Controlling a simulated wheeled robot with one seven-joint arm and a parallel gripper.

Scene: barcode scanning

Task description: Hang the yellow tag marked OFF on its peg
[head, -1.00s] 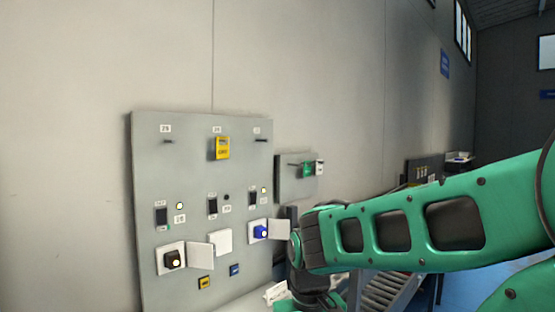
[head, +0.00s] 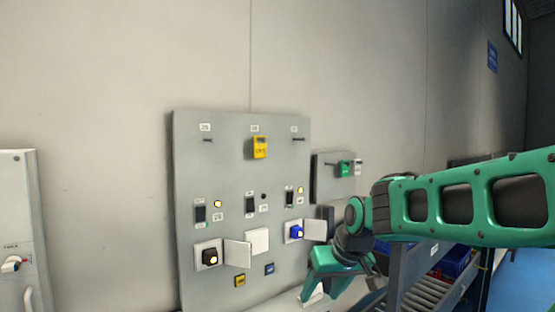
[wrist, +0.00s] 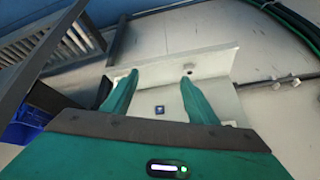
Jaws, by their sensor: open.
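A yellow tag (head: 260,148) hangs at the middle peg position near the top of the grey wall panel (head: 186,160). Its lettering is too small to read. The left peg (head: 208,140) and right peg (head: 298,139) on the same row look bare. My gripper (wrist: 159,76) is open, with nothing between its two green fingers. In the head view my gripper (head: 318,292) points down, low in front of the panel's right lower corner, well below and apart from the tag.
Two open flaps (head: 237,253) stick out from the panel beside a black knob (head: 210,257) and a blue knob (head: 296,231). A smaller board (head: 322,180) holds green and white tags. A roller conveyor (head: 430,282) stands at right. A pale ledge lies under my gripper.

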